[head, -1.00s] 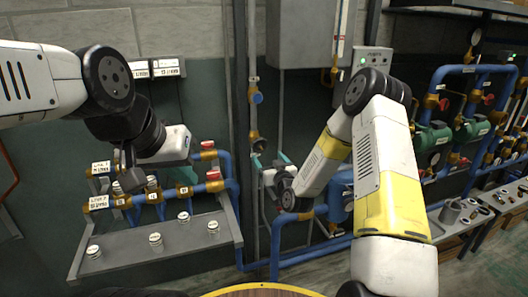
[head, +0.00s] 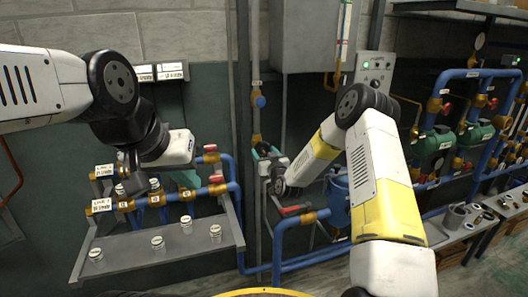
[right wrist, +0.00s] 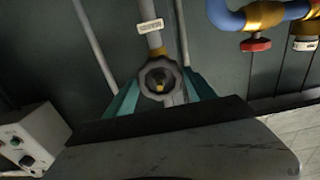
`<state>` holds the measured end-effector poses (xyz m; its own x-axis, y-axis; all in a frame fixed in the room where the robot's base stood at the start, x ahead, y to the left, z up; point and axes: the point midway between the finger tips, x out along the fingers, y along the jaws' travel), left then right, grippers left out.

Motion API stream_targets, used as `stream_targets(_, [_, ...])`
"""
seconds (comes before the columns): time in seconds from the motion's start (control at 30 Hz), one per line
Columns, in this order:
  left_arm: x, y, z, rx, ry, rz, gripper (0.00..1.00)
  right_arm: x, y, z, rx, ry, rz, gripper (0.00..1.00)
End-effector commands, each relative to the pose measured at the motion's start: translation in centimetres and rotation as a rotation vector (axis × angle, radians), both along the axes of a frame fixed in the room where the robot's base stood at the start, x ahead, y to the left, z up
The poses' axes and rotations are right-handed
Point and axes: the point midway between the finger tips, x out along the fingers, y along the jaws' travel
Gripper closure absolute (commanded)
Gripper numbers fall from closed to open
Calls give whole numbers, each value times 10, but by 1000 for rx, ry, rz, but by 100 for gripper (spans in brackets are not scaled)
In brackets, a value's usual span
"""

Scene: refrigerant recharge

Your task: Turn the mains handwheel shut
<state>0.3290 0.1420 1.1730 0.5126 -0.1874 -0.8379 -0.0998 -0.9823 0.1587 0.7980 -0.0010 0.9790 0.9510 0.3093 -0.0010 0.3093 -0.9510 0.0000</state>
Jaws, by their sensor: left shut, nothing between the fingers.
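A dark grey lobed handwheel (right wrist: 160,79) with a brass centre sits on a vertical pipe, below a small white label too blurred to read. In the right wrist view it lies between the two teal fingers of my right gripper (right wrist: 162,88), one finger at each side. The fingers are spread to about the wheel's width; whether they press on it is unclear. In the head view my right gripper (head: 268,155) is at this pipe and largely hides the wheel. My left gripper (head: 186,179) is shut and empty above the valve rack at the left.
A grey shelf (head: 130,262) with several white-capped items stands below red-handled valves at the left. A blue valve knob (head: 260,101) is higher on the pipe. A control box (head: 374,70) hangs right. Blue pipes and green pumps (head: 432,145) fill the right side.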

Motion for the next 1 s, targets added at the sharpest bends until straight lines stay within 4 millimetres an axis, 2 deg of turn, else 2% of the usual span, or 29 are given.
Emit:
stream_targets(0.03, [0, 0, 0, 0, 0, 0, 100, 0, 0, 1, 0, -1, 0, 81])
stream_targets(0.07, [0, 0, 0, 0, 0, 0, 100, 0, 0, 1, 0, -1, 0, 85])
stream_targets(0.17, [0, 0, 0, 0, 0, 0, 100, 0, -1, 0, 33, 10, -1, 85])
stream_targets(0.43, [0, 0, 0, 0, 0, 0, 100, 0, -1, 1, 367, 116, -2, 85])
stream_targets(0.77, [0, 0, 0, 0, 0, 0, 100, 0, 0, 1, 408, 130, 0, 85])
stream_targets(1.0, [0, 0, 0, 0, 0, 0, 100, 0, -1, 1, 714, 230, -3, 85])
